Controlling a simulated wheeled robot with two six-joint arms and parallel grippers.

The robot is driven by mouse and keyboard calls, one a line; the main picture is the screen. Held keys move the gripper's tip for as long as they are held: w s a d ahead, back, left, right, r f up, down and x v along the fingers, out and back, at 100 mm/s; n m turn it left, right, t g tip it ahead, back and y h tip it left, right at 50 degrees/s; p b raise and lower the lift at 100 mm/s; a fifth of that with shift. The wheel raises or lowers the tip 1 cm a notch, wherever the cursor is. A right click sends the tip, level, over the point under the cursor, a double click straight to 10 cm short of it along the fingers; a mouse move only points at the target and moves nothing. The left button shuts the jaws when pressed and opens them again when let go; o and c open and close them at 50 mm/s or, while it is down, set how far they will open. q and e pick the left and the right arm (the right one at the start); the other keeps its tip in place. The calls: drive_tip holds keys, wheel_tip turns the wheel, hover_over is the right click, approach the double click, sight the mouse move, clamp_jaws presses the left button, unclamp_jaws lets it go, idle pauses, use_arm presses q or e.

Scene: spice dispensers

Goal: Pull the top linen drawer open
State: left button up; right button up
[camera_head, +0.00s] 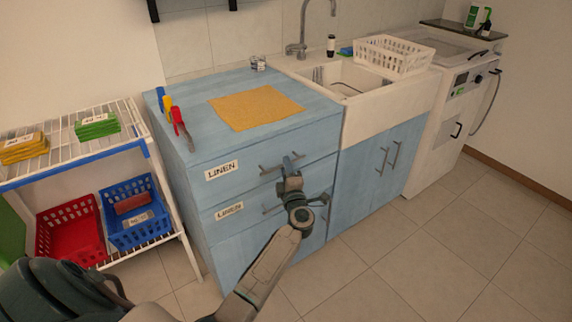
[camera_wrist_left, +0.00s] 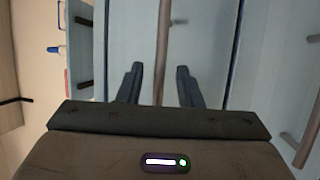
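The blue cabinet has a top drawer (camera_head: 240,163) with a LINEN label, and its front looks flush with the cabinet. Its metal bar handle (camera_head: 270,169) is partly hidden by my left gripper (camera_head: 291,164). In the left wrist view the handle (camera_wrist_left: 163,45) runs between the two dark fingers of my left gripper (camera_wrist_left: 159,84). The fingers are open, with a gap visible on each side of the bar. A second LINEN drawer (camera_head: 235,210) lies below, its handle partly behind my arm. My right gripper is not in view.
An orange cloth (camera_head: 256,107) lies on the cabinet top, with coloured-handled utensils (camera_head: 180,124) at its left edge. A white rack (camera_head: 150,152) with red and blue baskets stands left. A sink (camera_head: 345,82) adjoins right. The floor (camera_head: 400,265) in front is clear.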

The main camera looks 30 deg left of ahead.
use_arm(q)
drive_tip(key=shift+x, duration=1)
drive_tip(key=shift+c, duration=0.2)
clamp_jaws()
drive_tip(key=shift+s+d, duration=0.1)
